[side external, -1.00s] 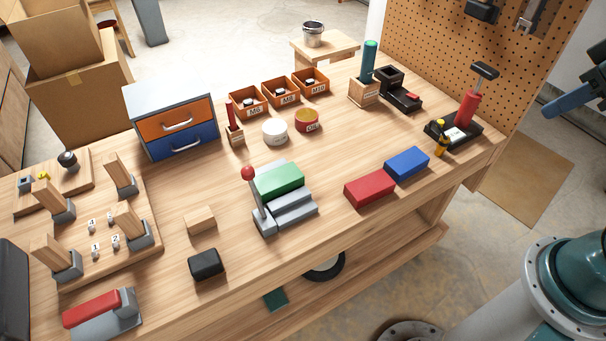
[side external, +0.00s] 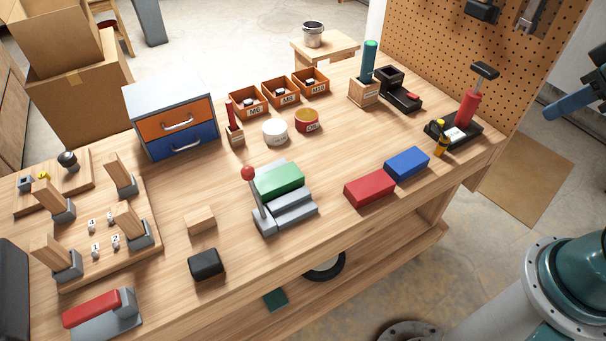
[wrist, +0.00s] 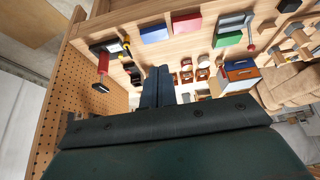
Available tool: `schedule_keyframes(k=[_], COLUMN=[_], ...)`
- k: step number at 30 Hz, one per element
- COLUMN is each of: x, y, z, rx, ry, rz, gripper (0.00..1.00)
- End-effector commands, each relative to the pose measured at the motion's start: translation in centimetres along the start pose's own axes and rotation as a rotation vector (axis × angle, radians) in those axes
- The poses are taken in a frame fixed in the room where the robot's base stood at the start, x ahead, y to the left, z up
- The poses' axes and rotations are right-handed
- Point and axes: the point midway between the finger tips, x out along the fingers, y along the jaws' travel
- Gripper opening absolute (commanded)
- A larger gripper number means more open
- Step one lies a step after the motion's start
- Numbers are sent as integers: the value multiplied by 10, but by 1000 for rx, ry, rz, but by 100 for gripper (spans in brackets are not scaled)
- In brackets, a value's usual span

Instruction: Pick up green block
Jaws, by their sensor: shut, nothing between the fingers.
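The green block (side external: 279,181) sits in a grey stepped fixture (side external: 290,208) near the middle of the bench. A lever with a red knob (side external: 248,173) stands at the fixture's left side. In the wrist view the green block (wrist: 228,40) is in the upper right. My gripper (wrist: 157,72) shows there as two dark blue fingers close together, shut and empty. It is well apart from the green block.
A red block (side external: 370,188) and a blue block (side external: 407,163) lie right of the fixture. A wooden block (side external: 201,220) and a black block (side external: 206,264) lie to its left. Orange bins (side external: 281,93) and round containers stand behind. Bare bench lies between the fixture and the red block.

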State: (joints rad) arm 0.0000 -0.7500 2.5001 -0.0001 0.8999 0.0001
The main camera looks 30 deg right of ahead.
Motion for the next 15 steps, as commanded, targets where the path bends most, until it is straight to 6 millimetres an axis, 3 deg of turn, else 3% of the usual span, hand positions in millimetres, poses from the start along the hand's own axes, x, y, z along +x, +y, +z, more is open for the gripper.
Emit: schedule_keyframes(k=[5, 15], x=[0, 0], y=[0, 0], z=[0, 0], rx=[0, 0], ry=[0, 0], rz=[0, 0], gripper=[0, 67])
